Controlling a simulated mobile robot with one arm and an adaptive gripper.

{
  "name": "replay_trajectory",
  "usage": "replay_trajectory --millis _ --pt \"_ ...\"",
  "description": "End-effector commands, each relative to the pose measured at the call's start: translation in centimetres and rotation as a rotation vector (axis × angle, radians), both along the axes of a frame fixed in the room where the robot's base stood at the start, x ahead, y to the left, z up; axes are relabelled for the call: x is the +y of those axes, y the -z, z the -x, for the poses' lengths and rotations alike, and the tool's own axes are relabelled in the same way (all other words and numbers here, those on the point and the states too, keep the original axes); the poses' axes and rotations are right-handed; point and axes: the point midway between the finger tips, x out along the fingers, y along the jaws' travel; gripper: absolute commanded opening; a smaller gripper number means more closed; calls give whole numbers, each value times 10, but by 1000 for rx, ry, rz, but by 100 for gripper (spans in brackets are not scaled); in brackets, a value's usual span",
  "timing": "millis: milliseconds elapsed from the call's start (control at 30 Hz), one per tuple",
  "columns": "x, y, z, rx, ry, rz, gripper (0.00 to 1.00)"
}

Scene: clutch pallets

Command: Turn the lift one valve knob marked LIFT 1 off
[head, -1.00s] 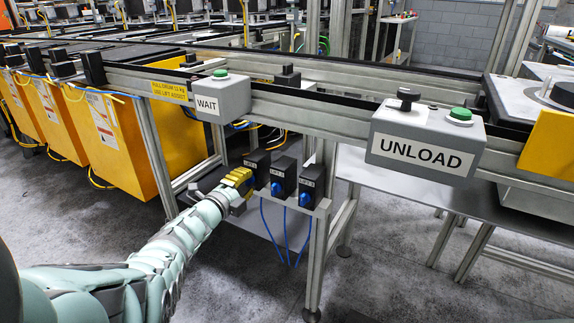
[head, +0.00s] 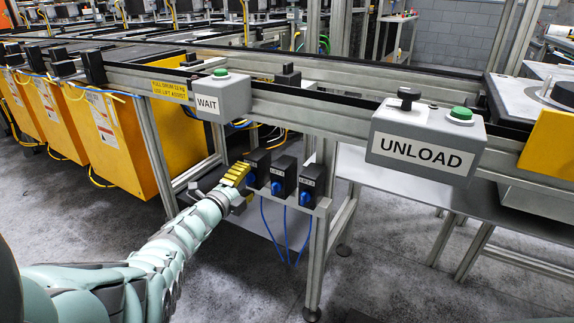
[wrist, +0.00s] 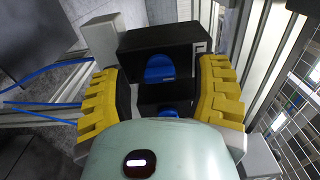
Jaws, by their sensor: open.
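Three black valve boxes with blue knobs hang under the conveyor in the head view. The leftmost box (head: 258,163) has its blue knob (head: 251,179) partly showing beside my gripper (head: 238,177); its label cannot be read. The middle box (head: 284,173) and right box (head: 312,182) carry other small labels. In the wrist view my gripper (wrist: 162,88) is open, its yellow fingers spread to either side of black boxes. One blue knob (wrist: 160,69) shows on the farther box, and another blue knob (wrist: 165,112) lies nearer, between the fingers. Neither finger visibly grips a knob.
The WAIT box (head: 222,96) and UNLOAD box (head: 425,139) are mounted on the conveyor rail above. A metal leg (head: 318,250) stands right of the valves. Blue hoses (head: 284,228) hang below them. Yellow bins (head: 120,130) stand at left.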

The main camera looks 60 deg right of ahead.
Motion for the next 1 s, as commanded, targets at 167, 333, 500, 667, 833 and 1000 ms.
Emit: replay_trajectory --millis 167,333,500,667,833,1000 --pt "6 2 1 0 -1 -2 62" --pt "19 2 2 -1 -1 -3 62" --pt "37 3 4 0 -1 -4 62" --pt "59 2 5 -1 -1 -4 62" --pt "85 2 7 -1 -1 -4 62" --pt "108 2 8 0 -3 -5 62"
